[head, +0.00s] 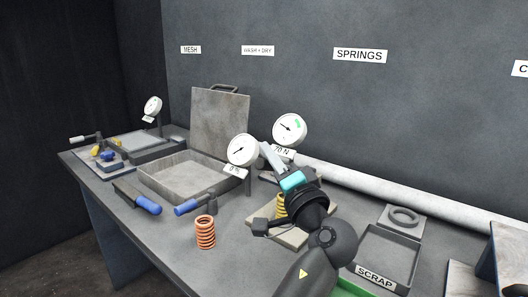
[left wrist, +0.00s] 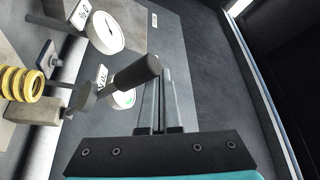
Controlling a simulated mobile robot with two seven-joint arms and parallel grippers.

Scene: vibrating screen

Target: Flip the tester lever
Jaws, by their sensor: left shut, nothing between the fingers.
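The tester holds a yellow spring (head: 281,206) on a pale base, behind my left arm in the head view; the spring also shows in the left wrist view (left wrist: 20,83). The lever has a dark cylindrical grip (left wrist: 137,71) in the left wrist view. My left gripper (head: 268,154) is shut and empty over the tester. In the left wrist view its fingertips (left wrist: 160,72) are beside the lever grip; I cannot tell whether they touch. In the head view the lever is not clearly visible. My right gripper is not in view.
An orange spring (head: 205,232) stands near the bench's front edge. A grey pan (head: 166,196) and a 0 % dial (head: 242,150) are to the left. A SCRAP tray (head: 405,272) and a green container (head: 350,287) are to the right. A pale roll (head: 400,194) lies along the wall.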

